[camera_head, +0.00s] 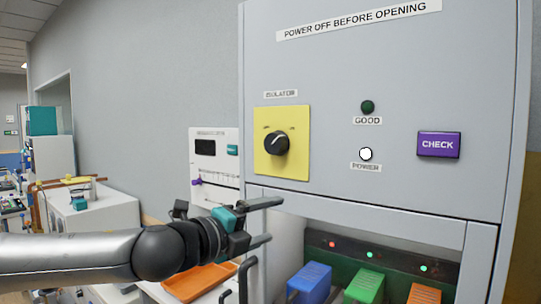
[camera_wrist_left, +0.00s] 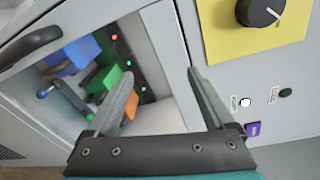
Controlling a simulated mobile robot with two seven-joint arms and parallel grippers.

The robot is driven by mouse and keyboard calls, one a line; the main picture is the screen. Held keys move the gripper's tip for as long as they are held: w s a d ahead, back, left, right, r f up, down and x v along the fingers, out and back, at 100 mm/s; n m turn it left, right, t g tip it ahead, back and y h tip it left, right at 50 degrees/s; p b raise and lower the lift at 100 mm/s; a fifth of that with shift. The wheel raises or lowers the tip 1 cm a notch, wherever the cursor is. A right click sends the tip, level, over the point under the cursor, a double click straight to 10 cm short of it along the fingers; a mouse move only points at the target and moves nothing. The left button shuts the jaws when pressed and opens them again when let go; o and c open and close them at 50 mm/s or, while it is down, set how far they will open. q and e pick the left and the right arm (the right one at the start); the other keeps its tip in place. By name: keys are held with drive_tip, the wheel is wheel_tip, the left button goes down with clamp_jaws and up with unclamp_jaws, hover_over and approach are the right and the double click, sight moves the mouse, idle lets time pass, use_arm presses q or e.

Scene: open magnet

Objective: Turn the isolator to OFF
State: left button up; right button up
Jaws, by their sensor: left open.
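The isolator is a black round knob (camera_head: 276,143) with a white pointer line, on a yellow plate (camera_head: 293,165) under an ISOLATOR label (camera_head: 281,94). In the head view the pointer slants to the upper right. The knob (camera_wrist_left: 258,12) also shows at the top right of the left wrist view. Small marks on the plate are too blurred to read. My left gripper (camera_head: 266,221) is open and empty, below the plate and apart from the knob. Its two fingers (camera_wrist_left: 162,86) are spread wide in the wrist view. My right gripper does not show.
The cabinet has a purple CHECK button (camera_head: 438,144), a lit white POWER lamp (camera_head: 366,154) and a dark GOOD lamp (camera_head: 367,106). Below is a bay with blue (camera_head: 310,282), green (camera_head: 365,286) and orange blocks (camera_head: 424,294). An orange tray (camera_head: 198,282) lies below my left arm.

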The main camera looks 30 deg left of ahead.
use_arm(q)
drive_tip(key=s+a+r+m+t+p, duration=0.1)
drive_tip(key=s+a+r+m, duration=0.15)
drive_tip(key=s+r, duration=0.35)
drive_tip(key=s+a+r+m, duration=0.1)
drive_tip(key=s+r+m, duration=0.25)
drive_tip(key=r, duration=0.45)
drive_tip(key=n+p, duration=0.1)
drive_tip(key=p, duration=0.3)
approach(272, 145)
drive_tip(key=w, duration=0.1)
drive_tip(key=w+p, duration=0.1)
drive_tip(key=w+d, duration=0.1)
drive_tip(key=w, duration=0.1)
drive_tip(key=shift+r+y+p, duration=0.1)
drive_tip(key=shift+y+p, duration=0.3)
drive_tip(key=shift+w+a, duration=0.1)
drive_tip(key=shift+w, duration=1.85)
drive_tip(key=shift+w+d, duration=0.25)
drive_tip(key=shift+w, duration=0.4)
